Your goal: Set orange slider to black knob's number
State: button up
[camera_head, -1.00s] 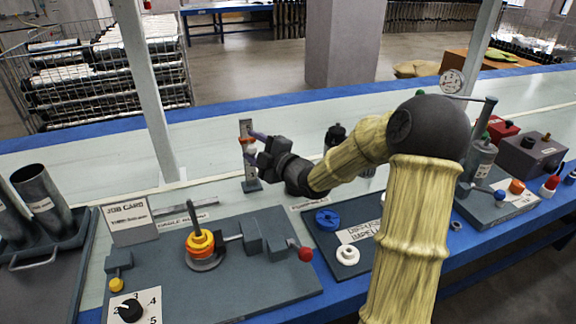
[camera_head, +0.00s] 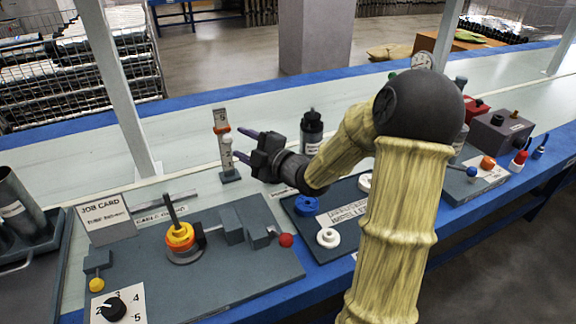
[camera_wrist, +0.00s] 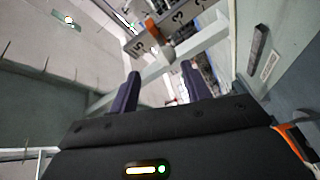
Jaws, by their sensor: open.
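The upright scale post (camera_head: 221,118) stands on a small base left of my gripper, with number marks on its face. The orange slider (camera_head: 221,130) sits on its upper part. In the wrist view the orange slider (camera_wrist: 152,28) is on the post, beyond my fingertips, with a pale peg sticking out beside it. My gripper (camera_head: 238,144) is open and empty, fingers pointing at the post with a small gap. The black knob (camera_head: 113,309) is on a white numbered dial at the lower left. Its pale mark seems to lean left, near the 2, but is too small to be sure.
A grey board (camera_head: 240,275) carries yellow and orange rings and a red-ended lever. Blue and white rings lie on a dark mat, partly hidden by my arm. A black bottle (camera_head: 312,130) stands behind my gripper. A job card (camera_head: 104,215) stands at left.

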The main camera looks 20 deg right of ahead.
jog(key=v, duration=1.3)
jog(key=shift+s+p, duration=0.25)
jog(key=shift+p, duration=0.2)
dwell(0.8)
jog(key=shift+d, duration=0.1)
dwell(0.4)
jog(key=n+p, duration=0.2)
jog(key=n, duration=0.4)
jog(key=w+n+p, duration=0.1)
jog(key=n+p, duration=0.1)
jog(key=n, duration=0.4)
jog(key=w+a+n+p, duration=0.1)
jog(key=n+p, duration=0.1)
jog(key=n, duration=0.4)
jog(key=shift+w+f, duration=0.2)
jog(key=shift+f, duration=0.15)
